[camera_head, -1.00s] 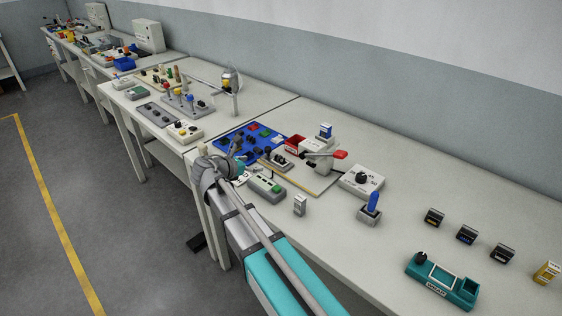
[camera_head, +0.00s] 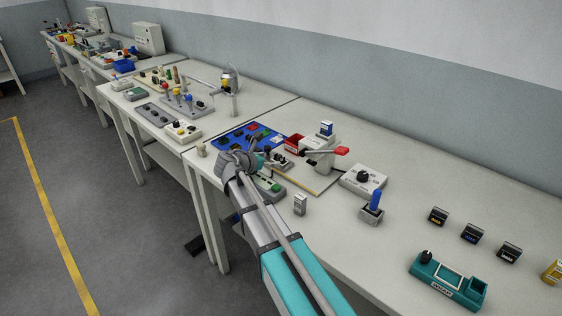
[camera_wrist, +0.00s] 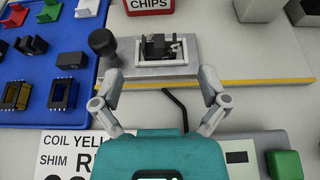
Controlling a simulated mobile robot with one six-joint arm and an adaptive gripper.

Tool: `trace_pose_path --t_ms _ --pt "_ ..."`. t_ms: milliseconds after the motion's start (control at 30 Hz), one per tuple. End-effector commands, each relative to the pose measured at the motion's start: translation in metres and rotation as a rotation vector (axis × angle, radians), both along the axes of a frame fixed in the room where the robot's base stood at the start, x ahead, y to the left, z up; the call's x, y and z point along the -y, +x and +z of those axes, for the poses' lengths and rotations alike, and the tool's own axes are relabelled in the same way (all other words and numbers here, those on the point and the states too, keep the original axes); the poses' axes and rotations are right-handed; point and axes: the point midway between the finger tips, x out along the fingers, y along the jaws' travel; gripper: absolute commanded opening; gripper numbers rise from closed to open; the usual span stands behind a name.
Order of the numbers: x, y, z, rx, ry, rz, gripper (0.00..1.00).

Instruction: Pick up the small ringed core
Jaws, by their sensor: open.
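My gripper (camera_wrist: 161,76) is open in the wrist view, one finger on each side of a grey fixture block (camera_wrist: 126,66). A black part (camera_wrist: 158,47) sits in a white-edged socket on that block. Nothing is held between the fingers. I cannot tell for certain which piece is the small ringed core.
A black round-topped knob (camera_wrist: 104,44) stands on the fixture's left. The red CHIPS bin (camera_wrist: 150,5) is beyond it. A printed card (camera_wrist: 75,150) and a device with a green button (camera_wrist: 284,164) are nearer.

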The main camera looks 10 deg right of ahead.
Motion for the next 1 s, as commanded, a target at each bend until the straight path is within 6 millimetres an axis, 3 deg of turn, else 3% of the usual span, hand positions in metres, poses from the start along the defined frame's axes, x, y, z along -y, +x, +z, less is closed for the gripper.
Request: trace_pose_path --t_ms 367,1000 --pt "0.001 0.002 -0.001 0.0 0.0 0.0 0.94" --pt "0.039 0.031 -0.016 0.0 0.0 0.0 0.94"
